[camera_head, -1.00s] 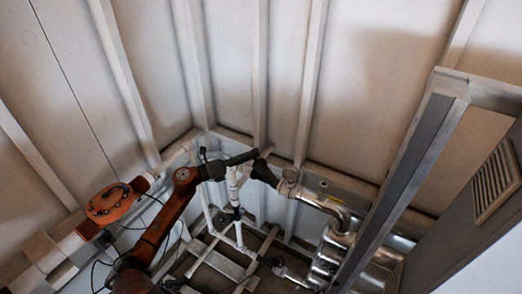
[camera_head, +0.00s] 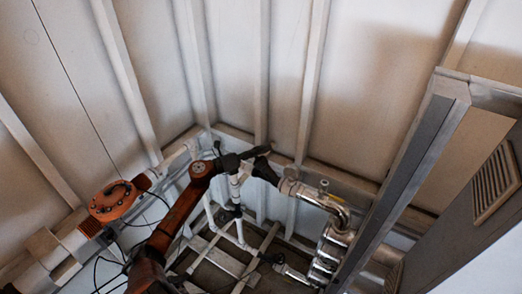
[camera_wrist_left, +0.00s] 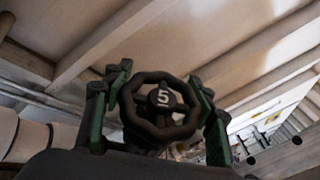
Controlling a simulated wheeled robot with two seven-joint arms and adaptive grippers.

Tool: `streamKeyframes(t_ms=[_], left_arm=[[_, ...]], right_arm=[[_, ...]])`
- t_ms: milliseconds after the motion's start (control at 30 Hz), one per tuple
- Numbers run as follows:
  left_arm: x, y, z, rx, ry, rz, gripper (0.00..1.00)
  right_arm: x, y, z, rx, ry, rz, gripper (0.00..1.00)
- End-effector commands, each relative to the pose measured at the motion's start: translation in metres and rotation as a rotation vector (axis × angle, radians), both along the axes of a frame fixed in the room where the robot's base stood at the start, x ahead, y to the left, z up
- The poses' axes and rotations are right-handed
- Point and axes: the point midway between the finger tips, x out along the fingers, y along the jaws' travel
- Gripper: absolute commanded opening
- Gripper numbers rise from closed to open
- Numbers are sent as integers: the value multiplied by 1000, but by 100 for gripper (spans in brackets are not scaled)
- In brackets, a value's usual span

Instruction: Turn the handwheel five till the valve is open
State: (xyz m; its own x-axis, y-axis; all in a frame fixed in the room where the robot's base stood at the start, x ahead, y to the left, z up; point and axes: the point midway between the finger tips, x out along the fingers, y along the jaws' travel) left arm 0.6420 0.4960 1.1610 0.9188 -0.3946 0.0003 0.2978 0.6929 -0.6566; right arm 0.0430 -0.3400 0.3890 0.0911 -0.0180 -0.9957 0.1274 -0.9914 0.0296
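The handwheel five (camera_wrist_left: 162,106) is a dark ring with spokes and a white 5 on its hub, in the middle of the left wrist view. My left gripper (camera_wrist_left: 158,84) has its green-padded fingers spread, one on each side of the wheel. The fingers stand close beside the rim, but I cannot tell whether they touch it. In the head view my left gripper (camera_head: 256,153) is at the dark end of the silver pipe, where the wheel itself cannot be made out. My right gripper is not in view.
A bent silver pipe (camera_head: 312,197) stands right of my left gripper. White pipes (camera_head: 234,190) run below and behind it. An orange fitting (camera_head: 115,201) sits on a thick white pipe at the left. A grey frame post (camera_head: 408,170) stands at the right.

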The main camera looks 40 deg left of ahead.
Motion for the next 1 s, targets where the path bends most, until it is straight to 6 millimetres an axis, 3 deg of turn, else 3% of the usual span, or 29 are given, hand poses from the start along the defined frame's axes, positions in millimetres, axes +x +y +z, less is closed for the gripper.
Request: streamKeyframes(t_ms=[333,1000], left_arm=[[0,1,-1,0,1,2,25],[0,1,-1,1,1,2,17]], right_arm=[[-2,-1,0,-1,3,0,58],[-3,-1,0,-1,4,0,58]])
